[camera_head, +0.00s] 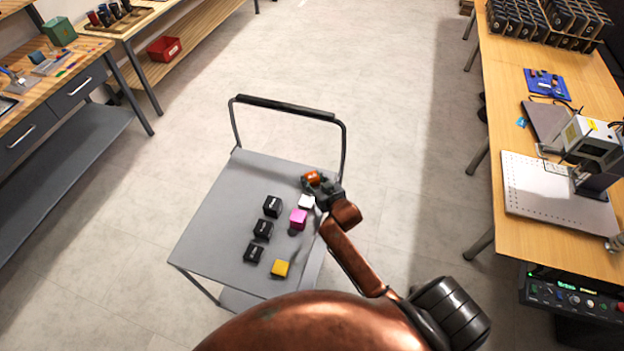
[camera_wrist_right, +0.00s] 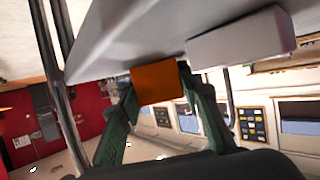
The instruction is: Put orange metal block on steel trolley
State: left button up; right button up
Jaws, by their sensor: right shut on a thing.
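The orange metal block (camera_head: 313,177) is between the fingers of my right gripper (camera_head: 317,183), at the far right part of the steel trolley (camera_head: 215,215). The block also shows in the right wrist view (camera_wrist_right: 158,83), with a green finger on each side of it. My right gripper is shut on it. In the right wrist view, the block meets the trolley's grey top (camera_wrist_right: 125,45) in the picture; I cannot tell whether it touches the top or is just above it. My left gripper is not in view.
On the trolley, a white block (camera_head: 306,202) is closest to the orange one; it shows in the wrist view (camera_wrist_right: 240,38). A magenta block (camera_head: 298,219), a yellow block (camera_head: 281,268) and three black blocks (camera_head: 263,229) stand nearer. A black handle (camera_head: 287,106) rises behind. The trolley's left side is clear.

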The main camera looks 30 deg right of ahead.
jog(key=o, duration=1.3)
jog(key=shift+f, duration=0.1)
jog(key=p+v, duration=0.1)
jog(key=v, duration=1.1)
